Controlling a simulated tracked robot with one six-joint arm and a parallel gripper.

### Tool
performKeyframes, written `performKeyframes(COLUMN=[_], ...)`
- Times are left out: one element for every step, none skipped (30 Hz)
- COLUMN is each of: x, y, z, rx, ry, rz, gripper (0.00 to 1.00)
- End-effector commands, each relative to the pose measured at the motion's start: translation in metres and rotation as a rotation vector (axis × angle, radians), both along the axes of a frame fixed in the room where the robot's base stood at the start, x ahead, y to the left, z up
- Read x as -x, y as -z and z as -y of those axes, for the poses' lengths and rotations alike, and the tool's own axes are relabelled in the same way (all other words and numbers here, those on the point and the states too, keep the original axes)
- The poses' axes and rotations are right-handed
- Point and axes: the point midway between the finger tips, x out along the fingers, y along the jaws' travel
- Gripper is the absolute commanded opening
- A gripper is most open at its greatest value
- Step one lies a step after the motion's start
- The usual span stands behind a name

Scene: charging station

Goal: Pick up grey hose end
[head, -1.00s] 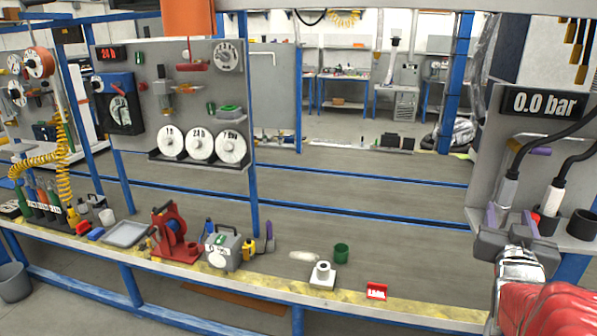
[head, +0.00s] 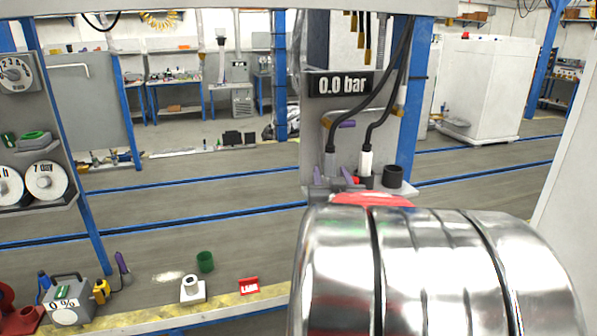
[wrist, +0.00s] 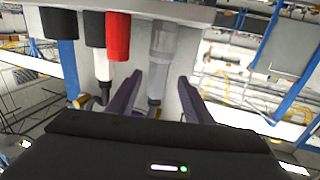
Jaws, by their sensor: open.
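The grey hose end (head: 330,163) stands upright on the small shelf under the 0.0 bar display, with a black hose rising from it. In the wrist view the grey hose end (wrist: 163,42) lies between and just beyond the purple fingers. My gripper (head: 334,177) is at the shelf front, partly hidden by my own arm in the head view. In the wrist view my gripper (wrist: 160,76) is open, its fingers spread on either side of the grey hose end's line, holding nothing. Contact between fingers and hose end is not visible.
A white hose end (head: 365,162) stands close to the right of the grey one, with a black cup (head: 392,177) farther right. A red piece (wrist: 118,36) is beside the grey hose end in the wrist view. The bench (head: 215,307) at lower left holds several small items.

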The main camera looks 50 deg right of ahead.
Motion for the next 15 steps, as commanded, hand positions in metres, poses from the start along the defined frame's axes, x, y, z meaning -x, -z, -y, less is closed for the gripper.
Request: performKeyframes(x=[-0.001, -0.002, -0.004, -0.005, -0.007, -0.01, -0.012, -0.014, -0.017, -0.02, -0.022, -0.025, -0.027, -0.029, -0.031], y=[0.0, 0.001, 0.001, 0.001, 0.001, 0.001, 0.001, 0.001, 0.001, 0.002, 0.002, 0.001, 0.001, 0.002, 0.001], z=[0.002, 0.003, 0.005, 0.006, 0.008, 0.011, 0.014, 0.016, 0.02, 0.023, 0.025, 0.028, 0.03, 0.032, 0.034], rx=[-0.001, -0.001, -0.001, -0.001, -0.001, -0.001, -0.001, -0.001, -0.001, -0.001, -0.001, -0.001, -0.001, -0.001, -0.001], ry=[0.0, 0.0, 0.0, 0.0, 0.0, 0.0, 0.0, 0.0, 0.0, 0.0, 0.0, 0.0, 0.0, 0.0, 0.0], rz=[-0.001, -0.001, -0.001, -0.001, -0.001, -0.001, -0.001, -0.001, -0.001, -0.001, -0.001, -0.001, -0.001, -0.001, -0.001], gripper=[0.46, 0.46, 0.46, 0.46, 0.46, 0.46, 0.46, 0.46, 0.46, 0.46, 0.46, 0.46, 0.46, 0.46, 0.46])
